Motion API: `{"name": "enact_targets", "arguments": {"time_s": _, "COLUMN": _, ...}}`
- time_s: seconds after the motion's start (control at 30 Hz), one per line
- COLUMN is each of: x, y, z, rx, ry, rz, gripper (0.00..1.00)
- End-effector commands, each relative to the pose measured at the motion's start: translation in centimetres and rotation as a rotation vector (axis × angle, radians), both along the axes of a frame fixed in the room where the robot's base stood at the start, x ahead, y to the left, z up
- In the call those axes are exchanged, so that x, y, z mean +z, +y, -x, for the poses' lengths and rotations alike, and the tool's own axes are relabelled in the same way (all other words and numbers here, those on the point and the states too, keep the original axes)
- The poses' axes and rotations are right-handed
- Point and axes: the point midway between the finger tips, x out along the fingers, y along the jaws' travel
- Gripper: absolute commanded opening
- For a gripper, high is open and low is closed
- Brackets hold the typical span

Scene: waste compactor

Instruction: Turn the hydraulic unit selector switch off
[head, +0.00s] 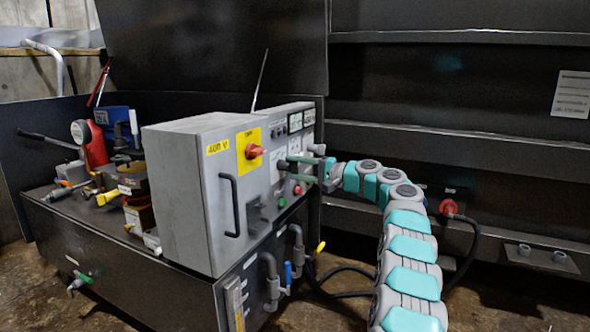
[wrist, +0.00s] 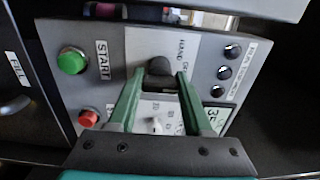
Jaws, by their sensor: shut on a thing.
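A grey control cabinet (head: 185,200) stands on the dark unit, with a panel of switches and buttons on its right-hand face. In the wrist view, a black selector knob (wrist: 159,68) sits on a light plate with lettering that looks like "HAND" beside it. My gripper (head: 290,169) reaches this panel from the right. In the wrist view, the green fingers of my gripper (wrist: 160,76) are shut on the black knob, one on each side. The knob's exact pointing direction is hard to tell, and the gripper hides it in the head view.
A green START button (wrist: 72,61) and a red button (wrist: 88,117) lie left of the fingers. Several dark indicators (wrist: 224,71) are on the right, and a small white switch (wrist: 155,125) is between the fingers. A red rotary switch (head: 255,151) and black handle (head: 230,205) stick out nearby.

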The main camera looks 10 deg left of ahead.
Motion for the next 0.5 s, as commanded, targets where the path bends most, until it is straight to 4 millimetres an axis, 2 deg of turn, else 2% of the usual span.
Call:
{"name": "enact_targets", "arguments": {"time_s": 0.13, "x": -0.16, "y": 0.08, "z": 0.04, "rx": 0.002, "ry": 0.003, "rz": 0.001, "gripper": 0.0}}
{"name": "enact_targets", "arguments": {"time_s": 0.17, "x": -0.16, "y": 0.09, "z": 0.03, "rx": 0.002, "ry": 0.003, "rz": 0.001, "gripper": 0.53}}
{"name": "enact_targets", "arguments": {"time_s": 0.4, "x": -0.09, "y": 0.04, "z": 0.02, "rx": 0.001, "ry": 0.002, "rz": 0.0, "gripper": 0.8}}
{"name": "enact_targets", "arguments": {"time_s": 0.5, "x": -0.07, "y": 0.03, "z": 0.01, "rx": 0.001, "ry": 0.002, "rz": 0.0, "gripper": 0.8}}
